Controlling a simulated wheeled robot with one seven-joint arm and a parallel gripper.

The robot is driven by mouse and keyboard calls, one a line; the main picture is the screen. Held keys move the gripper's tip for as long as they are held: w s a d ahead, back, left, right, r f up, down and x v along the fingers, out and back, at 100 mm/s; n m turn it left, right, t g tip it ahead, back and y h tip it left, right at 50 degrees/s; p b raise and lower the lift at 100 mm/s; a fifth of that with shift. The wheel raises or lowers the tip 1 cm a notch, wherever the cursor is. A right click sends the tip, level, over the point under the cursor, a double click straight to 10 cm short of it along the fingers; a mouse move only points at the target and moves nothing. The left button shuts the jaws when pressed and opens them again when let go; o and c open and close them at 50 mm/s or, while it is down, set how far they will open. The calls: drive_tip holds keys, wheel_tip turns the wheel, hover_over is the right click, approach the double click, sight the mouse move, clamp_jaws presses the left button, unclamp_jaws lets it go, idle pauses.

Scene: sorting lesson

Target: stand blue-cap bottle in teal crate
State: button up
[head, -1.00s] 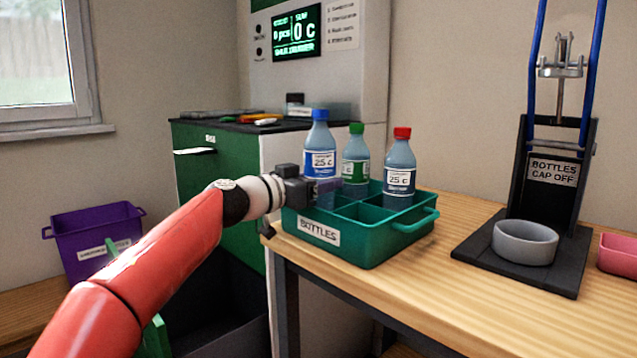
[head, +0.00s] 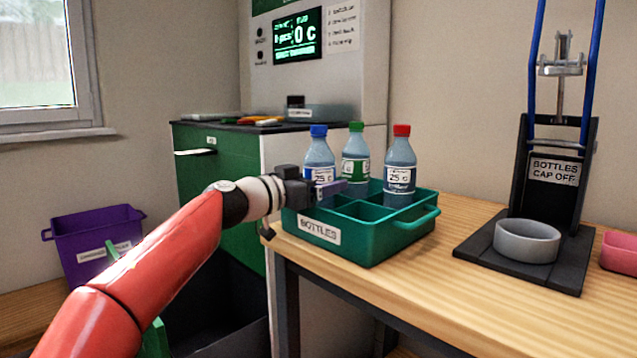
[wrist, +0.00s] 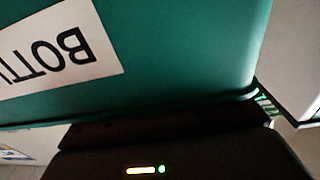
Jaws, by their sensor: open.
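The blue-cap bottle (head: 319,154) is upright in the left part of the teal crate (head: 382,249), its lower part hidden by my gripper and the crate wall. My gripper (head: 328,190) is open at the crate's left end, its fingers by the lower half of this bottle. I cannot tell whether a finger still touches it. The wrist view shows only the crate's teal wall (wrist: 185,50) and its label, not the bottle.
A green-cap bottle (head: 356,152) and a red-cap bottle (head: 401,165) stand in other compartments. The front compartments look empty. A black cap-off stand with a grey ring (head: 526,242) is to the right. A purple bin (head: 95,240) is at left.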

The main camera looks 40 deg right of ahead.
drive_tip(key=shift+d+f, duration=0.1)
drive_tip(key=shift+f, duration=0.5)
drive_tip(key=shift+r+p, duration=0.3)
drive_tip(key=shift+p, duration=0.25)
drive_tip(key=a, duration=1.2)
drive_tip(key=shift+s+r, duration=0.25)
drive_tip(key=shift+r, duration=0.2)
